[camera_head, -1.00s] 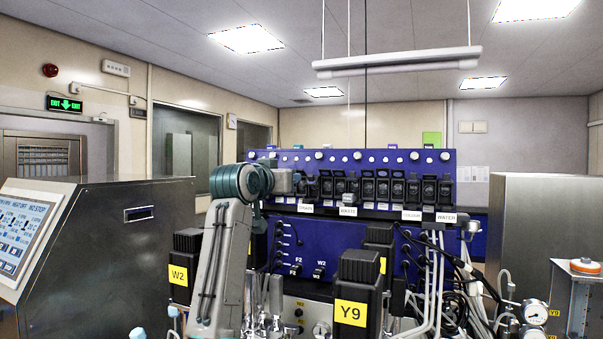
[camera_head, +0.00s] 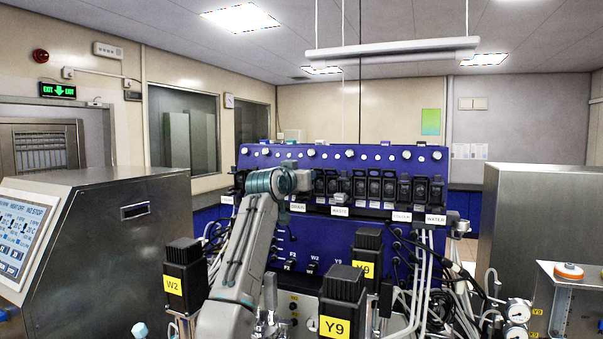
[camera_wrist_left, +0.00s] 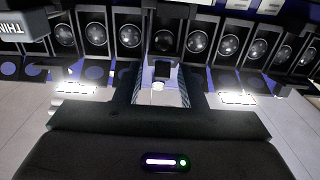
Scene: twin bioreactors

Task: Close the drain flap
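In the head view my left arm comes up from the bottom. Its gripper (camera_head: 306,182) is at the left part of a row of black flap units on the blue panel, above the DRAIN label (camera_head: 298,207). The gripper covers part of the units there, so I cannot make out the drain flap or its position. In the left wrist view a black flap unit with a round face (camera_wrist_left: 166,41) is straight ahead. A small dark block with a white spot lies between me and the row. The finger gap is unclear. My right gripper is not in view.
The blue panel (camera_head: 325,240) carries more units and the labels WASTE (camera_head: 340,211), COLOUR (camera_head: 402,216) and WATER (camera_head: 436,218). Black-topped Y9 (camera_head: 341,292) and W2 (camera_head: 184,272) blocks stand in front. Hoses (camera_head: 424,275) hang at the right.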

